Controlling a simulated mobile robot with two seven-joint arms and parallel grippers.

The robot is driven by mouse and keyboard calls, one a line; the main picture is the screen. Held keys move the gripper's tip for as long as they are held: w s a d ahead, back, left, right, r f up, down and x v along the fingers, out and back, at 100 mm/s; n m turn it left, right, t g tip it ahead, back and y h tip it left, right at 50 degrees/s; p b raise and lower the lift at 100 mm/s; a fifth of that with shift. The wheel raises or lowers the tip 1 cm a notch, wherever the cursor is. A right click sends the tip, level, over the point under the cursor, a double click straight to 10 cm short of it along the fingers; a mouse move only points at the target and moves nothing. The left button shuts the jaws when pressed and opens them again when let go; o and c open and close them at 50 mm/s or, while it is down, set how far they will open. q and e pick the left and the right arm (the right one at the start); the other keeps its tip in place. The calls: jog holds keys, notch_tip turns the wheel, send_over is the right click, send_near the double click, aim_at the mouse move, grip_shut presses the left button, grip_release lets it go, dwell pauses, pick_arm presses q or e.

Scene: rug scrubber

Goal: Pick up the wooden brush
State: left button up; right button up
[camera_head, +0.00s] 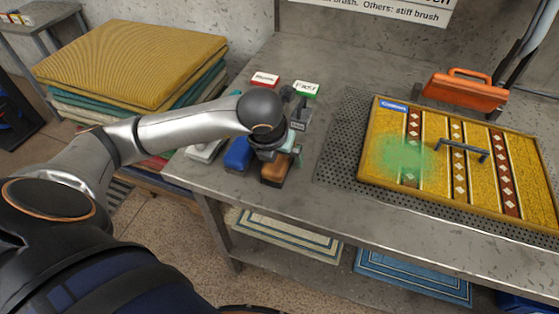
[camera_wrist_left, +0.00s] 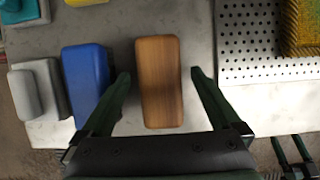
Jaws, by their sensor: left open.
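The wooden brush (camera_wrist_left: 160,82) has a plain brown wooden back and lies on the grey metal table. In the left wrist view it sits between the two open fingers of my left gripper (camera_wrist_left: 160,85), with a gap on each side. In the head view the brush (camera_head: 275,172) shows near the table's front edge, and my left gripper (camera_head: 281,158) is over it and hides part of it. Its bristles are hidden.
A blue brush (camera_wrist_left: 87,80) lies just left of the wooden one, with a grey-white brush (camera_wrist_left: 35,90) beyond it. A red label (camera_head: 265,79) and a green label (camera_head: 306,89) stand behind. A yellow patterned rug (camera_head: 525,170) lies on a perforated mat (camera_head: 345,150) to the right.

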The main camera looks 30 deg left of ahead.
pick_arm(q)
jog(key=shift+f+b, duration=0.15)
jog(key=shift+b, duration=0.15)
jog(key=shift+c, duration=0.4)
grip_shut()
dwell(0.6)
